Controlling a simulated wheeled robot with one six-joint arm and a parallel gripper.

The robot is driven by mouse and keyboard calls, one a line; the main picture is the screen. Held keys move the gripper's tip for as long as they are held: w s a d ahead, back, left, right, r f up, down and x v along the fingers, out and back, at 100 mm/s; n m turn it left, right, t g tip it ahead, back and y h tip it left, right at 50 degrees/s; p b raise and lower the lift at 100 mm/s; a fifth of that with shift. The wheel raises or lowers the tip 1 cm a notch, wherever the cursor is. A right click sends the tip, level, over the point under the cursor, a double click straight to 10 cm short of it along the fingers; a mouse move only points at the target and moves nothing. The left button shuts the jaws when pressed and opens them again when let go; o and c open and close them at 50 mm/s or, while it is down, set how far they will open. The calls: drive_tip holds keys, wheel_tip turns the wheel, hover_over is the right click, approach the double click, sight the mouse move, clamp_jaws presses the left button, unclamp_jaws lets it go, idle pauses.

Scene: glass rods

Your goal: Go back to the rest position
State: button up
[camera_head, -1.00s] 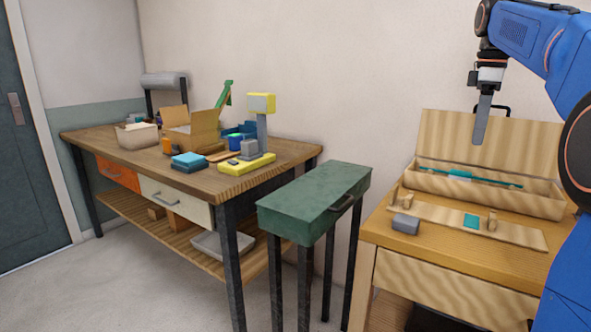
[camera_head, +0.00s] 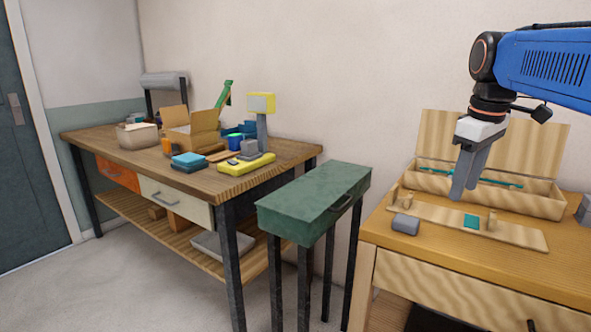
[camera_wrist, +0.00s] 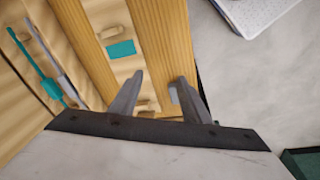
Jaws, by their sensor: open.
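My gripper (camera_head: 461,196) hangs over the light wooden workbench at the right, fingers pointing down and slightly left. It is open and empty; the wrist view shows its two fingers (camera_wrist: 160,78) apart. Behind it stands an open wooden box (camera_head: 544,205) with its lid upright. A thin teal rod (camera_head: 500,182) lies along the box, partly hidden by the gripper; it also shows in the wrist view (camera_wrist: 45,70). In front is a wooden strip (camera_head: 520,236) with two small wooden posts and a teal patch (camera_head: 472,221).
A grey block (camera_head: 405,224) lies at the bench's left front. Another grey object (camera_head: 584,210) is at the right edge. A green cabinet (camera_head: 310,205) stands left of the bench. Farther left, a brown table (camera_head: 235,183) holds a cardboard box, a yellow device and other items.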

drive_tip(key=s+a+f+m+t, duration=0.1)
drive_tip(key=s+a+f+m, duration=0.2)
drive_tip(key=s+f, duration=0.6)
drive_tip(key=s+a+f+m+t, duration=0.1)
drive_tip(key=s+a+f+m, duration=0.2)
drive_tip(key=s+f, duration=0.7)
wheel_tip(320, 180, down, 5)
drive_tip(key=shift+a+f+m+t, duration=0.1)
drive_tip(key=shift+a+m+t, duration=0.25)
drive_tip(key=shift+a, duration=0.25)
